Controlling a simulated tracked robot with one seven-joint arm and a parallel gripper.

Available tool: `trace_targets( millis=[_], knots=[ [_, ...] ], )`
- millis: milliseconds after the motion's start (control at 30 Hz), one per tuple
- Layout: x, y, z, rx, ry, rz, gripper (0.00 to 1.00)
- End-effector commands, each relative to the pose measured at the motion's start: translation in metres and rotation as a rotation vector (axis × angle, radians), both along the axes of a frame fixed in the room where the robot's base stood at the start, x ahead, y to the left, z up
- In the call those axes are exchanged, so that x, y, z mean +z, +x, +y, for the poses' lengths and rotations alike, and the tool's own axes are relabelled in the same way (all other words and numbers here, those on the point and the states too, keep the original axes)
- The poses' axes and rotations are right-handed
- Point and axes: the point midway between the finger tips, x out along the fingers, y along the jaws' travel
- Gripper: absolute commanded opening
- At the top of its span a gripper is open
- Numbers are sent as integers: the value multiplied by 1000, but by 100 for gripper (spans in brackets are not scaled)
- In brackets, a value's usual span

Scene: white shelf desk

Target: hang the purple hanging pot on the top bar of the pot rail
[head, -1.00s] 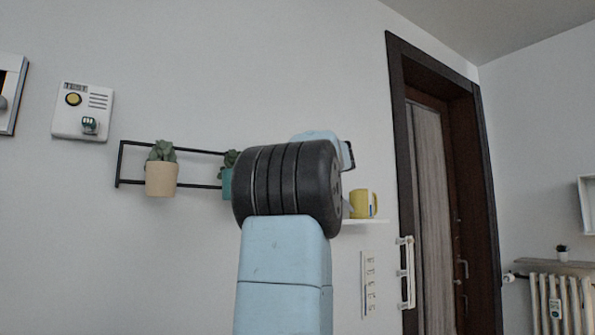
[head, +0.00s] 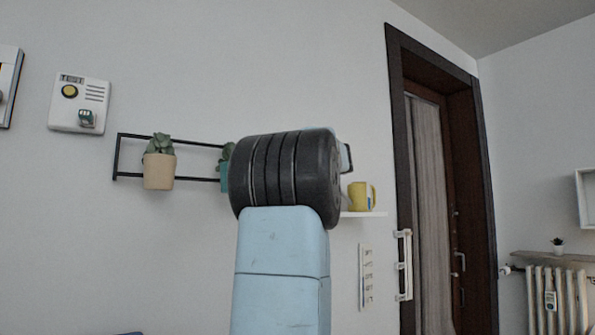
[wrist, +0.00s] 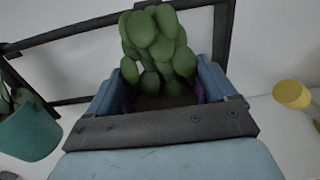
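The purple hanging pot (wrist: 198,93) shows only as purple slivers between my gripper's blue fingers in the wrist view, with dark soil and a green succulent (wrist: 158,45) above. My gripper (wrist: 160,90) is shut on it. The black pot rail (head: 128,134) is on the wall in the head view, its right part hidden by my arm. In the wrist view the rail's top bar (wrist: 75,30) runs behind the plant, and an upright (wrist: 222,35) stands behind it at right. I cannot tell whether the pot touches the rail. The head view hides pot and gripper behind my arm.
A beige pot (head: 158,172) and a teal pot (head: 224,178) hang on the rail; the teal one shows at left in the wrist view (wrist: 28,133). A wall panel (head: 80,103) is at left.

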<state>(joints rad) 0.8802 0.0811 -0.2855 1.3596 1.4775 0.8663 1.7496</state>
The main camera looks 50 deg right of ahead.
Motion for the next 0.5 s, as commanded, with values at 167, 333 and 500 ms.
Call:
trace_targets(
  millis=[167,333,500],
  knots=[
    [0,-1,0,-1,0,0,100],
    [0,-1,0,-1,0,1,100],
    [0,-9,2,-3,0,0,100]
  ],
)
